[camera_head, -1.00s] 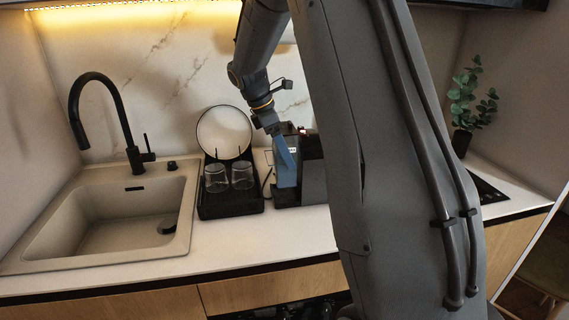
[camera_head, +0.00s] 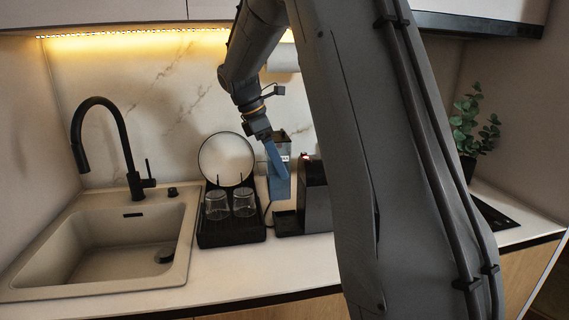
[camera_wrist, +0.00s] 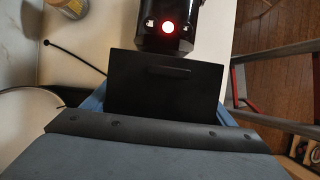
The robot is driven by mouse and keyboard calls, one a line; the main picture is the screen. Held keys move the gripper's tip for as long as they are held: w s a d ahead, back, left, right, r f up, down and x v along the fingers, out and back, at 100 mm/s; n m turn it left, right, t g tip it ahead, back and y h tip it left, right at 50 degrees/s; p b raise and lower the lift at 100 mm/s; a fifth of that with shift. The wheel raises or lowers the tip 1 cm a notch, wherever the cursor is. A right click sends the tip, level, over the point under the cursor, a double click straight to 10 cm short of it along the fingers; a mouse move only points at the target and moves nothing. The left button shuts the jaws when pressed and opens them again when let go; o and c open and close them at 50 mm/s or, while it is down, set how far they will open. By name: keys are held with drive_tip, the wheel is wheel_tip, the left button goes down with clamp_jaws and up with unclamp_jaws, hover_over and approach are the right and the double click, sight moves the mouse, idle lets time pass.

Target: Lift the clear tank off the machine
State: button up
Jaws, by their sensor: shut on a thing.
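The clear tank (camera_head: 280,189), bluish with a dark top, is held by my gripper (camera_head: 277,162) in the head view. It stands upright or nearly so, just left of the dark coffee machine (camera_head: 316,192), with a gap between their upper parts. In the wrist view the tank's dark lid (camera_wrist: 165,88) fills the space between the blue fingers of my gripper (camera_wrist: 163,108). The machine's dark top with a lit red button (camera_wrist: 168,29) lies beyond it. The tank's lower end is close to the counter and machine base; exact clearance cannot be told.
A black dish rack (camera_head: 231,233) with two glasses (camera_head: 217,205) and a round plate (camera_head: 226,158) stands close on the left. The sink (camera_head: 115,240) and black faucet (camera_head: 115,135) are further left. A plant (camera_head: 470,130) stands at right. My arm hides the counter's middle.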

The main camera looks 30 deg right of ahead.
drive_tip(key=w+a+b, duration=0.2)
drive_tip(key=a, duration=0.6)
drive_tip(key=w+a+b, duration=0.2)
drive_tip(key=a, duration=0.6)
drive_tip(key=shift+w, duration=0.4)
